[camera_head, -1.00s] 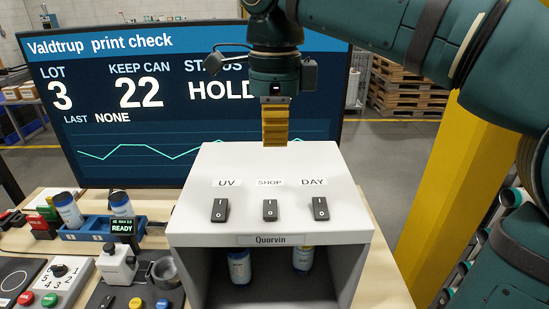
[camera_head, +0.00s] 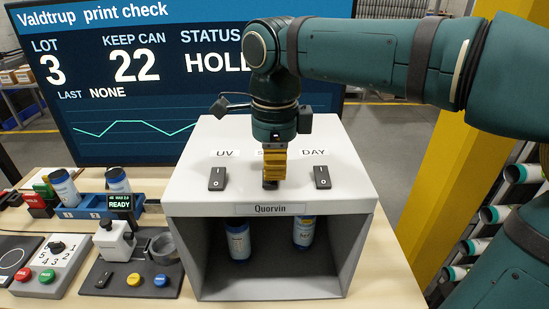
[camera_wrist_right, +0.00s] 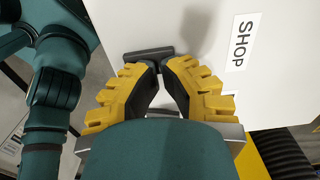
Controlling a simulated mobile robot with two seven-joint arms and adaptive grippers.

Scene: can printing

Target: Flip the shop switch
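The shop switch (camera_head: 270,184) is the middle of three black rocker switches on the sloped top of the white box. In the head view it is mostly hidden behind my right gripper (camera_head: 272,180), whose yellow fingers also cover most of the SHOP label. My left gripper is not in view.
The UV switch (camera_head: 217,178) and DAY switch (camera_head: 321,177) flank the shop switch closely. Two cans stand inside the open white box (camera_head: 190,211). A screen (camera_head: 115,65) reading HOLD stands behind. A blue can rack (camera_head: 92,207) and small devices are at left.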

